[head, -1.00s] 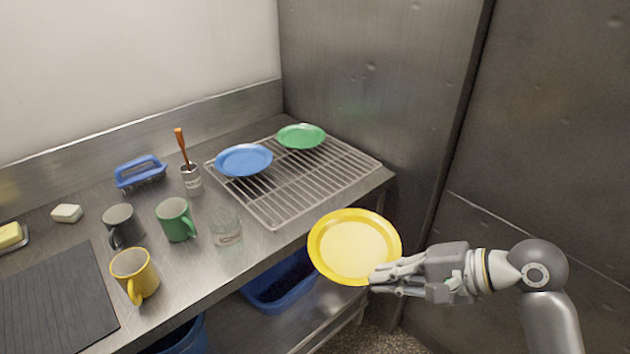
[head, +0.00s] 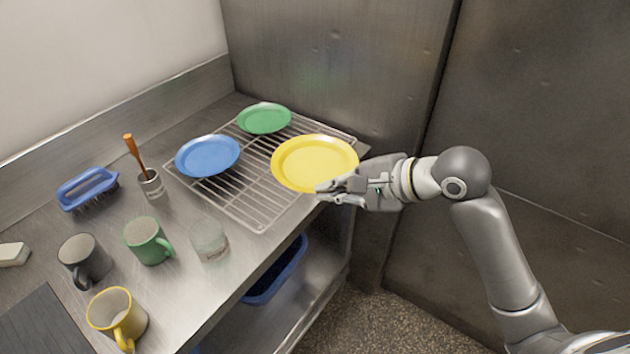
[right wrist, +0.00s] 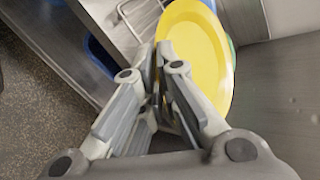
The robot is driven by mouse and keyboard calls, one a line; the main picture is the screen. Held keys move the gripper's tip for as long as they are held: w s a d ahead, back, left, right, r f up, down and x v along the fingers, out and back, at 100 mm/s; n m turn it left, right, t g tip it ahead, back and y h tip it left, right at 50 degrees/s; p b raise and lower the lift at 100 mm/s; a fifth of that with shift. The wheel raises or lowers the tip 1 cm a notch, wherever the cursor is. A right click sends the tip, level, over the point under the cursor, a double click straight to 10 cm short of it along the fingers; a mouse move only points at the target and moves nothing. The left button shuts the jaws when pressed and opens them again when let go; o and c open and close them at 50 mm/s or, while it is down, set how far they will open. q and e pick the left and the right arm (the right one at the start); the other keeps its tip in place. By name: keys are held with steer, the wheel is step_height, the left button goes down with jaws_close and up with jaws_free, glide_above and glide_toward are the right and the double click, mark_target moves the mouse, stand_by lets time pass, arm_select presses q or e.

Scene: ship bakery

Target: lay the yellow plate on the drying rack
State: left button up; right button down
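The yellow plate (head: 315,163) is over the front right part of the wire drying rack (head: 243,205) in the head view. My right gripper (head: 328,193) is shut on the near rim of the plate. In the right wrist view the plate (right wrist: 200,55) lies beyond the gripper's fingers (right wrist: 165,60). The plate looks nearly level; whether it touches the rack I cannot tell. A blue plate (head: 208,156) and a green plate (head: 264,118) lie on the rack's left and back parts. My left gripper is not in view.
Left of the rack stand a clear glass (head: 209,242), a green mug (head: 148,240), a dark mug (head: 84,260), a yellow mug (head: 117,317) and a tin with an orange-handled brush (head: 152,186). A blue scrub brush (head: 87,189) lies behind. A metal wall (head: 340,70) closes the right back.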

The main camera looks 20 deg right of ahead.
mark_target(325, 175)
steer(key=w, duration=0.2)
steer(key=w+f, duration=0.1)
steer(key=w, duration=0.1)
steer(key=w+f, duration=0.1)
steer(key=w, duration=0.1)
steer(key=shift+w+f+p, duration=0.2)
steer(key=shift+f+p, duration=0.05)
steer(key=shift+p, duration=0.05)
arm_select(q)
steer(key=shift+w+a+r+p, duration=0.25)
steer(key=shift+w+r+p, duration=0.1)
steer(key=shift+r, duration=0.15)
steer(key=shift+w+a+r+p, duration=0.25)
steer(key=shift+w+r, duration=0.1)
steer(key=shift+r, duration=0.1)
arm_select(e)
steer(key=w+f, duration=0.5)
steer(key=f, duration=0.4)
steer(key=shift+w+d+f, duration=0.15)
steer(key=shift+d+f, duration=0.05)
steer(key=shift+d, duration=0.15)
steer(key=c, duration=2.1)
jaws_free()
steer(key=shift+f, duration=0.15)
steer(key=o, duration=0.5)
steer(key=shift+c, duration=0.2)
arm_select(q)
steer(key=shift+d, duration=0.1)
